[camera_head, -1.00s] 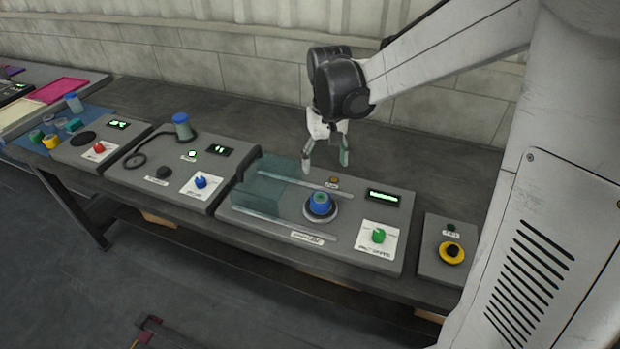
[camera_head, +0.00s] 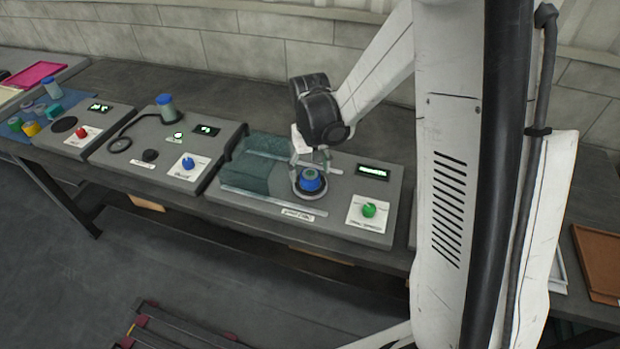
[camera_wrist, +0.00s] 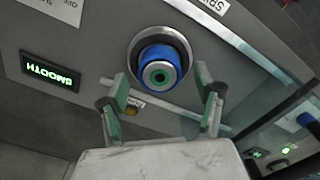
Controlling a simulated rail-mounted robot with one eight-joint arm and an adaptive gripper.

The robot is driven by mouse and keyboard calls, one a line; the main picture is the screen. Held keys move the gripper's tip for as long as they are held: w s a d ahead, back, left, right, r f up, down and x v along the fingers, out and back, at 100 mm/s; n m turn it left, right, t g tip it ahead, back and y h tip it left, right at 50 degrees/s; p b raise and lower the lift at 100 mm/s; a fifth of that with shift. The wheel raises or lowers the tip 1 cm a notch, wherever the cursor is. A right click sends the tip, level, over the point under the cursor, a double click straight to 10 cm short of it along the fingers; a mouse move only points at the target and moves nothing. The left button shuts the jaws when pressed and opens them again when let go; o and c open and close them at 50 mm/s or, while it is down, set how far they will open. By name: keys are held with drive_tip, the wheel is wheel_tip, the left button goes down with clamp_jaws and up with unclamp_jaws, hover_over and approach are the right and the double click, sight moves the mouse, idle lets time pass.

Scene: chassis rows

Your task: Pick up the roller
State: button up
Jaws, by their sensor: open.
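A short blue cylinder with a green ring on top, which I take for the roller (camera_head: 310,182), stands in a round grey seat on the panel of the third chassis. In the wrist view the roller (camera_wrist: 160,68) shows from above, with a dark centre hole. My gripper (camera_head: 310,163) is open right above it. In the wrist view the fingers of my gripper (camera_wrist: 162,88) stand apart, one on each side of the roller's near side. I cannot tell whether they touch it. The roller's lower part is hidden in the seat.
The chassis (camera_head: 275,213) also has a translucent teal cover (camera_head: 252,170), two rails, a lit display (camera_head: 373,172) and a green knob (camera_head: 369,210). Another chassis with a blue-capped cylinder (camera_head: 166,106) stands to the left. Brown trays lie at the far right.

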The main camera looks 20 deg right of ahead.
drive_tip(key=shift+f, duration=1)
drive_tip(key=c, duration=1.4)
drive_tip(key=shift+r, duration=0.1)
drive_tip(key=shift+c, duration=0.2)
